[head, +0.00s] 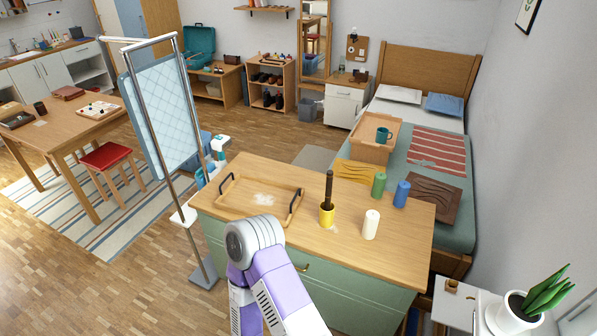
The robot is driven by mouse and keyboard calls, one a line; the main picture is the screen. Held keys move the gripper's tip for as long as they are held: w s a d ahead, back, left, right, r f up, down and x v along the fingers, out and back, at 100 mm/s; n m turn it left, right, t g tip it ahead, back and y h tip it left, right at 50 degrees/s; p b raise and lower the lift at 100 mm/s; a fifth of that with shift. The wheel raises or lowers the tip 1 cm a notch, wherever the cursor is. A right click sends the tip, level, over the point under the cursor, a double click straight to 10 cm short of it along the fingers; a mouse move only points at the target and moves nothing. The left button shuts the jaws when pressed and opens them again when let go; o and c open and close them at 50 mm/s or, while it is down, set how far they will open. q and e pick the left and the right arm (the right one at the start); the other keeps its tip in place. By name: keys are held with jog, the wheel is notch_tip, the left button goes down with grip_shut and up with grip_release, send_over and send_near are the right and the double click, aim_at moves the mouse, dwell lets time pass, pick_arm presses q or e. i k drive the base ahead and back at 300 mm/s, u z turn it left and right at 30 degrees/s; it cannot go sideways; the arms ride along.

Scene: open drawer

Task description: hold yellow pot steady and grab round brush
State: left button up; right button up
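The small yellow pot (327,215) stands upright on the wooden top of a green chest of drawers (310,241) in the head view. A dark, thick, upright round brush (329,187) stands in the pot, its lower end hidden inside. One purple and grey arm of mine rises from the bottom, in front of the chest. No gripper fingers can be made out, so neither gripper is seen touching the pot or the brush.
A wooden tray (233,204) with dark handles lies left of the pot. A white cylinder (371,225), a green one (379,185) and a blue one (402,193) stand right of it. A metal-framed screen (160,115) stands left of the chest. A bed (455,200) is behind.

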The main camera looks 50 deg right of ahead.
aim_at(330, 174)
jog(key=i, duration=2.4)
jog(key=z, duration=2.8)
